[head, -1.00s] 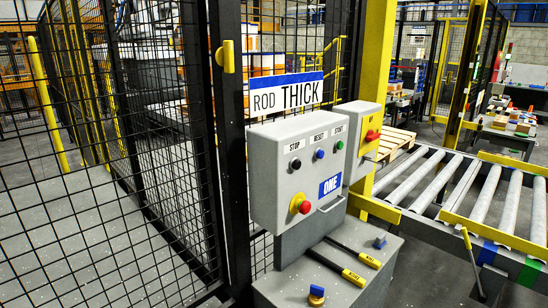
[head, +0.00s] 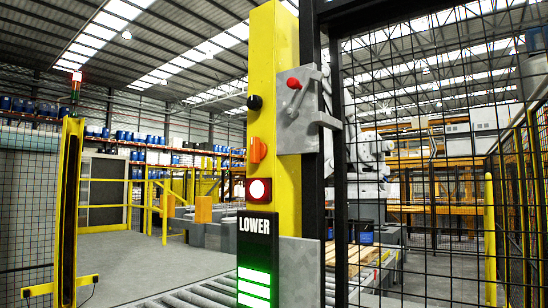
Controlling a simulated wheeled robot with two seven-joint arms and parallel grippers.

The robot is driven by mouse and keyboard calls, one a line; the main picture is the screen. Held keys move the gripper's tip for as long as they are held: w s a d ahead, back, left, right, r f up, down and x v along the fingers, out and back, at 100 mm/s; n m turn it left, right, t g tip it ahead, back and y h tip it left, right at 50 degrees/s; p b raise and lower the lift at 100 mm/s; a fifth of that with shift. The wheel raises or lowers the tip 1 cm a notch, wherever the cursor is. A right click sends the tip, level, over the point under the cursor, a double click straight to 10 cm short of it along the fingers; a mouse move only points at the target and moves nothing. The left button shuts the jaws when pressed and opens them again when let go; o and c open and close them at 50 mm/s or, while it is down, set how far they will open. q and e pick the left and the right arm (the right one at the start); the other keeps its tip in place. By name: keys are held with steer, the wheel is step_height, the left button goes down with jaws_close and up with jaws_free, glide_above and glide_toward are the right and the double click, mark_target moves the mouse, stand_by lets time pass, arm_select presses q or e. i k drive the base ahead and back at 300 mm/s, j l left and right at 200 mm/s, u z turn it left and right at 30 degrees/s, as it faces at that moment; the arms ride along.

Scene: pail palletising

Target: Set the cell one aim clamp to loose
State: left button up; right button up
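A yellow post (head: 264,190) stands in the middle of the head view. It carries a black knob (head: 254,102), an orange knob (head: 257,149) and a round white lamp in a red housing (head: 257,190). A grey plate (head: 297,135) beside it on a black frame has a lever with a red ball (head: 293,83). No label names the aim clamp, so I cannot tell which of these it is, or whether it is loose. Neither of my grippers is in view.
A black panel reading LOWER (head: 256,227) with lit green bars (head: 254,288) is on the post. Roller conveyor (head: 205,294) runs below. Black mesh fence (head: 445,190) closes off the right. Open floor (head: 125,262) lies left; a yellow sensor post (head: 68,210) stands there.

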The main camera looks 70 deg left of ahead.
mark_target(259, 150)
steer(key=u, duration=2.45)
